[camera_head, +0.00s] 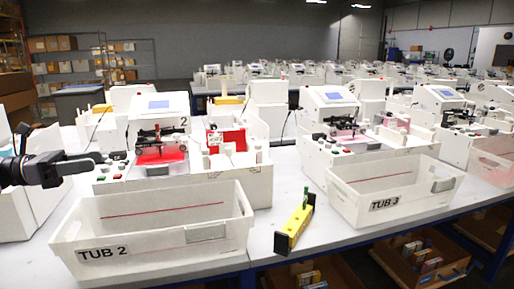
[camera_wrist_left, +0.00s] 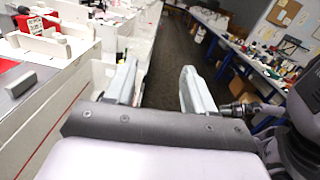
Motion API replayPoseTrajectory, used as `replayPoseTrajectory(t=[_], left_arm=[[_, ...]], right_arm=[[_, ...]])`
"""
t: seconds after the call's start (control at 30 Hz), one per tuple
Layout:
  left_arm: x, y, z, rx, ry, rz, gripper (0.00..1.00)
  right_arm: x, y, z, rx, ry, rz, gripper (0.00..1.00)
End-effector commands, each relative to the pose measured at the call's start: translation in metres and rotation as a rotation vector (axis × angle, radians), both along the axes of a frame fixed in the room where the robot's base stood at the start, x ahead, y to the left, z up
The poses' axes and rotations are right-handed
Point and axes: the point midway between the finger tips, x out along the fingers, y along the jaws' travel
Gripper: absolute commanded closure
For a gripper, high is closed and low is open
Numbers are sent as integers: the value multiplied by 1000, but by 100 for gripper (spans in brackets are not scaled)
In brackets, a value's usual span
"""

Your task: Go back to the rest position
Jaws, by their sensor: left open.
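My left gripper (camera_head: 84,165) comes in from the left edge in the head view, in front of the left plotter machine. It is raised above the table, beside the machine's row of buttons. In the left wrist view its two fingers (camera_wrist_left: 160,90) are spread apart with nothing between them. The right gripper is in neither view.
Tub 2 (camera_head: 165,262) and tub 3 (camera_head: 385,208) stand at the table's front. Plotter machines (camera_head: 158,120) stand behind. In the left wrist view an aisle floor (camera_wrist_left: 185,55) runs clear beside the tables.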

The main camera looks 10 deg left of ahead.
Motion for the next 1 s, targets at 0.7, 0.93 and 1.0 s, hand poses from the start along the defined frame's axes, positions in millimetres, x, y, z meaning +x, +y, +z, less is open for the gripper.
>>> replayPoseTrajectory(t=[0.7,0.93,1.0], left_arm=[[20,-209,-255,-1062,915,188,46],[-39,-248,-337,-1535,1290,359,46],[-63,-258,-360,-1688,1401,425,46]], right_arm=[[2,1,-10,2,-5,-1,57],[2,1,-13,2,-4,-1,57],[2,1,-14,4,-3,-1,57]])
